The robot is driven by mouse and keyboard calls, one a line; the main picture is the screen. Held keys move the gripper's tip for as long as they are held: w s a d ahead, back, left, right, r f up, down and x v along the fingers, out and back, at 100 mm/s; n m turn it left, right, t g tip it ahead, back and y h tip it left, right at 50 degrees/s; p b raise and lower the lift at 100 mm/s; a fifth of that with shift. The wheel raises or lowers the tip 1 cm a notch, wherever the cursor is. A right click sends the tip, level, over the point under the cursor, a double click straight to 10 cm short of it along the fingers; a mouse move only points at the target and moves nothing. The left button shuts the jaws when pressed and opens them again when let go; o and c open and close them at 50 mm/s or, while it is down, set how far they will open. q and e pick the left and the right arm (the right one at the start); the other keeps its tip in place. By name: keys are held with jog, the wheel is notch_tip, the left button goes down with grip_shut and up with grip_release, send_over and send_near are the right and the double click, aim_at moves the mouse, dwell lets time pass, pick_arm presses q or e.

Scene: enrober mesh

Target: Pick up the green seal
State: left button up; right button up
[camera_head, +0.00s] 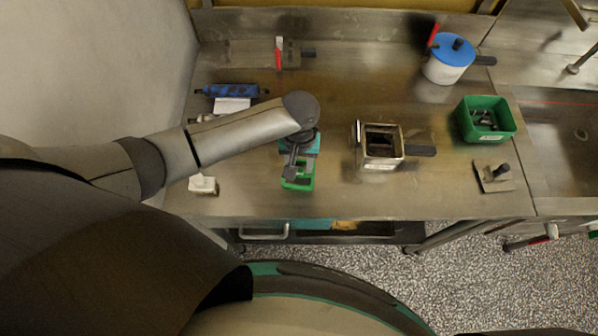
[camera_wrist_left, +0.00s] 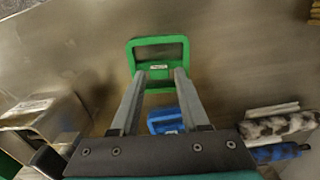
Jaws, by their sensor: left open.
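The green seal (camera_head: 298,183) is a flat rectangular frame lying on the steel table near its front edge. In the left wrist view the green seal (camera_wrist_left: 158,41) lies just beyond the fingertips, with a small white label on its near bar. My left gripper (camera_head: 291,175) is above the seal, pointing down, and partly hides it. In the left wrist view the left gripper (camera_wrist_left: 160,73) has its fingers apart, with their tips over the seal's near bar. I cannot tell whether they touch it. My right gripper is not in view.
A blue piece (camera_wrist_left: 165,121) lies beneath the fingers. An open metal box (camera_head: 382,163) stands to the right. Farther right are a green bin (camera_head: 486,137) and a blue-lidded pot (camera_head: 449,70). A blue roll (camera_head: 232,90) and a white block (camera_head: 202,184) lie left.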

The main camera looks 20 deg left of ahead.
pick_arm(q)
jog(key=shift+f, duration=0.3)
jog(key=shift+c, duration=0.2)
grip_shut()
